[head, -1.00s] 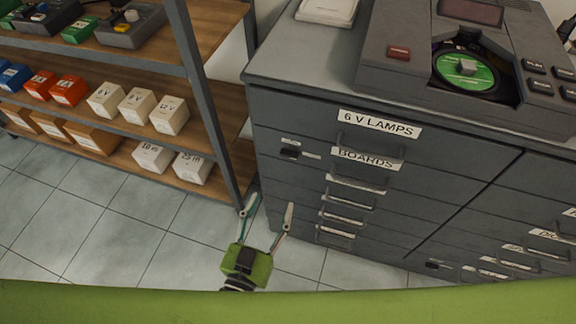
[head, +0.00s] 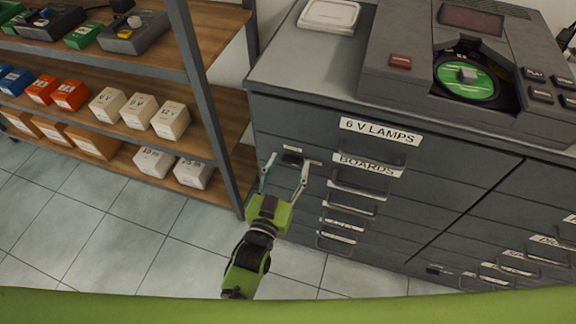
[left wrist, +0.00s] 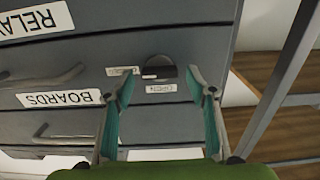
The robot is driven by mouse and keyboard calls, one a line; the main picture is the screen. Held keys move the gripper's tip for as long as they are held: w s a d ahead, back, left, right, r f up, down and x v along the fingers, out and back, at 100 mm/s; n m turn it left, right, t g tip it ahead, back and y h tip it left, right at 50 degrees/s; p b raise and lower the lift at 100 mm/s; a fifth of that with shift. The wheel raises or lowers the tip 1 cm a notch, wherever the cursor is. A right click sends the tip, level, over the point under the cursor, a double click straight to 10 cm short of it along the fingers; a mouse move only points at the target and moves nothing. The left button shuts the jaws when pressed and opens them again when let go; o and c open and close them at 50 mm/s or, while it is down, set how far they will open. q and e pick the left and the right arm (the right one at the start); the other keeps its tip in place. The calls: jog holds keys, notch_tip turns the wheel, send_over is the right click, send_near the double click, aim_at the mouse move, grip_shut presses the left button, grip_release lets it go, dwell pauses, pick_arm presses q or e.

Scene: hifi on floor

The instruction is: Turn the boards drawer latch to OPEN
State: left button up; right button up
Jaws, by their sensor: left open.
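The boards drawer latch (head: 291,159) is a small dark knob on the grey cabinet front, left of the BOARDS label (head: 367,165). It also shows in the left wrist view (left wrist: 160,69), with an OPEN label (left wrist: 160,88) below it and another small label (left wrist: 122,71) to its left. Which way the latch points is hard to tell. My left gripper (head: 288,161) is open and empty, its fingertips on either side of the latch. I cannot tell whether they touch it. My right gripper is not in view.
The grey cabinet has several drawers with bar handles (head: 355,190) right of the latch. A shelf rack post (head: 205,100) stands close on the left, with boxes on its shelves. A player with a green disc (head: 465,82) sits on top. The tiled floor (head: 110,225) is clear.

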pick_arm(q)
jog(key=shift+c, duration=0.2)
jog(key=c, duration=1)
jog(key=shift+c, duration=0.2)
